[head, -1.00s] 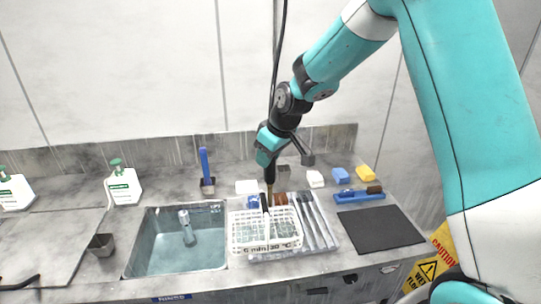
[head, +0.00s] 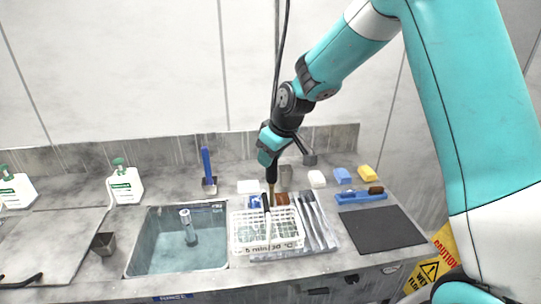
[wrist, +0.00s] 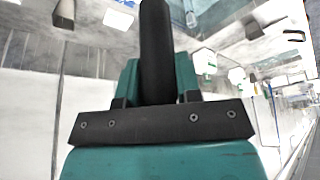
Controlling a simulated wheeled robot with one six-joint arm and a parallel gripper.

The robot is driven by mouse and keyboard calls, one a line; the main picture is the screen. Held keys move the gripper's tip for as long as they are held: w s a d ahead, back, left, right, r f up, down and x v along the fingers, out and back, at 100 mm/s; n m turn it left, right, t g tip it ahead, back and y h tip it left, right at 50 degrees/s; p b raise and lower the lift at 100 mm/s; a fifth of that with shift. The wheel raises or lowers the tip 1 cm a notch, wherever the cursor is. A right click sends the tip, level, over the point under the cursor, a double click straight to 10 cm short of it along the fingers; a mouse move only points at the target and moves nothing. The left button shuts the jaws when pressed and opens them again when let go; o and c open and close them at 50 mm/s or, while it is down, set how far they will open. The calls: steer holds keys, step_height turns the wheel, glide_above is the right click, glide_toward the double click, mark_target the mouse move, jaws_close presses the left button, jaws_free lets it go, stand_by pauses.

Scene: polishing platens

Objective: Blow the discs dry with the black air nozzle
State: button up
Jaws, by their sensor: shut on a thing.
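My gripper (head: 270,158) is shut on the black air nozzle (head: 271,174), which points down with its brass-coloured tip over the back of the white basket. A black hose runs up from it. In the wrist view the nozzle (wrist: 157,50) is a thick black cylinder rising from between the dark jaws (wrist: 160,112). The white basket (head: 240,243), marked with a time and 30 °C, stands just right of the sink. I cannot make out any discs in the basket from here.
The sink (head: 150,262) with its tap is left of the basket. Grey strips (head: 316,222) lie right of it, then a black mat (head: 380,232). Bottles (head: 126,187) are at left.

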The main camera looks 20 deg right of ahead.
steer(key=shift+r+p, duration=1.65)
steer(key=shift+r, duration=0.9)
